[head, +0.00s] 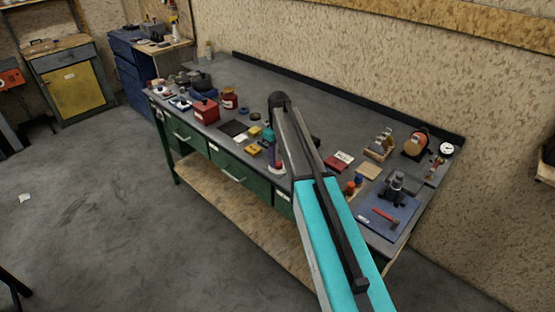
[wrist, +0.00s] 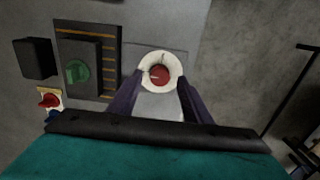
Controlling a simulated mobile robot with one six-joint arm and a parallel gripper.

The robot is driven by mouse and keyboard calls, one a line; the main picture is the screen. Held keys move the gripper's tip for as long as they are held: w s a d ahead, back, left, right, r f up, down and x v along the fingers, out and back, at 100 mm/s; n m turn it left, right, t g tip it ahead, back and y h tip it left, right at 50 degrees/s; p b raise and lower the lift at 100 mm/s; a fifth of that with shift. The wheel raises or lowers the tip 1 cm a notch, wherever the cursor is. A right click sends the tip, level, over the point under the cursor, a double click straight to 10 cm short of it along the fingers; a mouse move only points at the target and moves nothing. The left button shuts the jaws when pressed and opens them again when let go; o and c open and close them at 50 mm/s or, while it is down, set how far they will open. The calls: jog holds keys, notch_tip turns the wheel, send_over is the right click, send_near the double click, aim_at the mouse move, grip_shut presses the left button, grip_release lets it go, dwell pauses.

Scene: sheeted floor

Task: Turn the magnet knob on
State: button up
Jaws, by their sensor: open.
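The likely magnet knob is a round red knob (wrist: 159,75) with a pale pointer mark, set in a white ring (wrist: 146,62) on a pale grey body, near the middle of the wrist view. My gripper (wrist: 161,83) is open, its two dark purple fingers on either side of the ring and grey body. Whether the fingers touch it I cannot tell. In the head view my gripper (head: 274,157) hangs at the front edge of the bench, just above a small white and red item (head: 276,169) that looks like the same knob.
A green knob (wrist: 77,71) on a dark panel and a black block (wrist: 37,58) lie left in the wrist view, with a smaller red knob (wrist: 49,101) below. The grey bench (head: 300,88) holds many small items, including a red box (head: 205,112). Open floor lies in front.

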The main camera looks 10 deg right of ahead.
jog(key=shift+f, duration=1)
jog(key=c, duration=1.1)
